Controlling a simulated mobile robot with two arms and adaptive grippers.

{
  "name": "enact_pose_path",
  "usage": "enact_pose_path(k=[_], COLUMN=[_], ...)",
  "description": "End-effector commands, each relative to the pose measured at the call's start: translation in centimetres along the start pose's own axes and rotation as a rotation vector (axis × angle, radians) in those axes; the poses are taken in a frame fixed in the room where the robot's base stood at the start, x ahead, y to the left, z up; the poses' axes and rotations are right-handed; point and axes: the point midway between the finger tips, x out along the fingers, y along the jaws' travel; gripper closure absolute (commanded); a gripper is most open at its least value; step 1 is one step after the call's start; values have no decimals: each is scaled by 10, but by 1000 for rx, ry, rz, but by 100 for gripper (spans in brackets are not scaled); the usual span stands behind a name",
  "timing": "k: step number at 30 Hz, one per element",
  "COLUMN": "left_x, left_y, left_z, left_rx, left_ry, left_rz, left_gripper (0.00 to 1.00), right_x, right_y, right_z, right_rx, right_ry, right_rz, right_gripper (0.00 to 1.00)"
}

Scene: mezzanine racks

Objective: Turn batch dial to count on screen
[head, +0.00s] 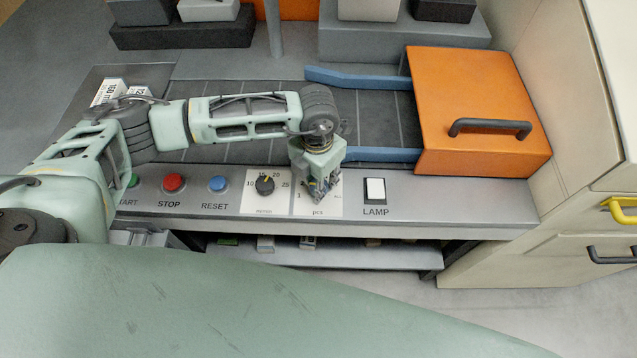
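My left gripper (321,193) points down over the batch dial panel marked "pcs" (332,207) on the sloped front of the grey console. The gripper covers the batch dial itself, so its pointer and most of its scale are hidden; only a "1" shows at the left. I cannot tell whether the fingers are apart or closed on the knob. To its left is another black dial (265,185) with a yellow pointer, near 15 on its scale. No readable count screen shows. My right gripper is not in view.
The red STOP button (174,183) and blue RESET button (218,184) sit left of the dials. A white LAMP switch (375,189) is close on the right. Behind are a dark conveyor bed with blue guide rails (357,77) and an orange cover (470,100).

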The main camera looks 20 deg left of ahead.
Motion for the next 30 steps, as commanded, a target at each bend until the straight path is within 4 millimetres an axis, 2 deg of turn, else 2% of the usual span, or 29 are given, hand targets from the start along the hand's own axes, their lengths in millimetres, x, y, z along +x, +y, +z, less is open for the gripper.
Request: enact_pose_path(k=[1, 12, 30], left_x=[0, -3, -4], left_y=[8, 8, 9], left_z=[3, 1, 1], left_rx=[-45, -254, -309], left_ry=[-9, -9, -9], left_rz=[14, 15, 16], left_gripper=[97, 97, 97], right_x=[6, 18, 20], right_y=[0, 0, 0], right_z=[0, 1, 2], right_rx=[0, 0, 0], right_ry=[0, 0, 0], right_rz=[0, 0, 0], right_gripper=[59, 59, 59])
